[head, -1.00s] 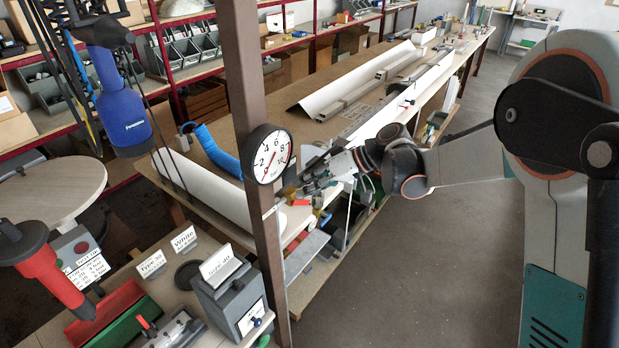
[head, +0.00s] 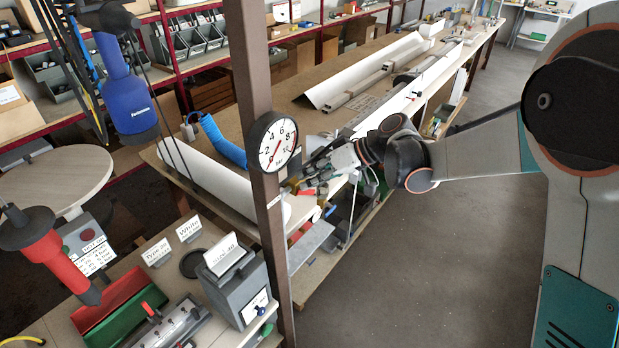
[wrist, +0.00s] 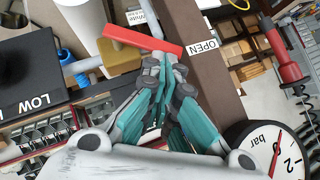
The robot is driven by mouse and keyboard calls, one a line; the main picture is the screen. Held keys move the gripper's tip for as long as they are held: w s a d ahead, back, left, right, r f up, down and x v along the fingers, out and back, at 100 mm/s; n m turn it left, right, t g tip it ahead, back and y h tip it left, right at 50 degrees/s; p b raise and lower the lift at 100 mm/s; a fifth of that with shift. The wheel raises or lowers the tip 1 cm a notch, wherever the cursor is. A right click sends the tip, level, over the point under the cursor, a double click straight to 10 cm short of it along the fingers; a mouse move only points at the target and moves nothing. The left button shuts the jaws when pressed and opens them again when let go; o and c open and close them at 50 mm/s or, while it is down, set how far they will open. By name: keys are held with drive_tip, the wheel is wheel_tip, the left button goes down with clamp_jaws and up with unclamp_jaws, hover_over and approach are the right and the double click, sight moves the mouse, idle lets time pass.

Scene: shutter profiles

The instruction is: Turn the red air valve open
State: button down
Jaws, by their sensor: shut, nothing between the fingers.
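The red valve handle (wrist: 143,36) is a flat red bar in the wrist view, over a brass-coloured valve body (wrist: 122,55). Its right end points toward a white "OPEN" label (wrist: 200,47) on a brown post. My gripper (wrist: 160,62) is shut and empty, with its fingertips at the underside of the handle's right end in the picture; I cannot tell whether they touch. In the head view my gripper (head: 312,181) is at the bench's near edge, just right of the post, and the valve there is small and partly hidden.
A round pressure gauge (head: 278,142) is on the brown post (head: 252,80), close to my gripper; it also shows in the wrist view (wrist: 272,155). A black box marked "LOW" (wrist: 35,75) is left of the valve. The floor right of the bench (head: 420,260) is clear.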

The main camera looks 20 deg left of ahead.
sight(300, 192)
drive_tip(key=shift+s+f, duration=0.1)
drive_tip(key=shift+s, duration=0.05)
drive_tip(key=shift+s+a+f+n+t+h+b, duration=0.35)
drive_tip(key=shift+s+n+t+h+b, duration=0.2)
drive_tip(key=shift+t+b, duration=0.2)
drive_tip(key=shift+s+a+f+n+t+h+b, duration=0.2)
drive_tip(key=shift+s+f+n+t+h+b, duration=0.2)
drive_tip(key=shift+s+t+b, duration=0.35)
drive_tip(key=shift+f, duration=0.3)
drive_tip(key=shift+s+a+b, duration=0.1)
drive_tip(key=shift+b, duration=0.2)
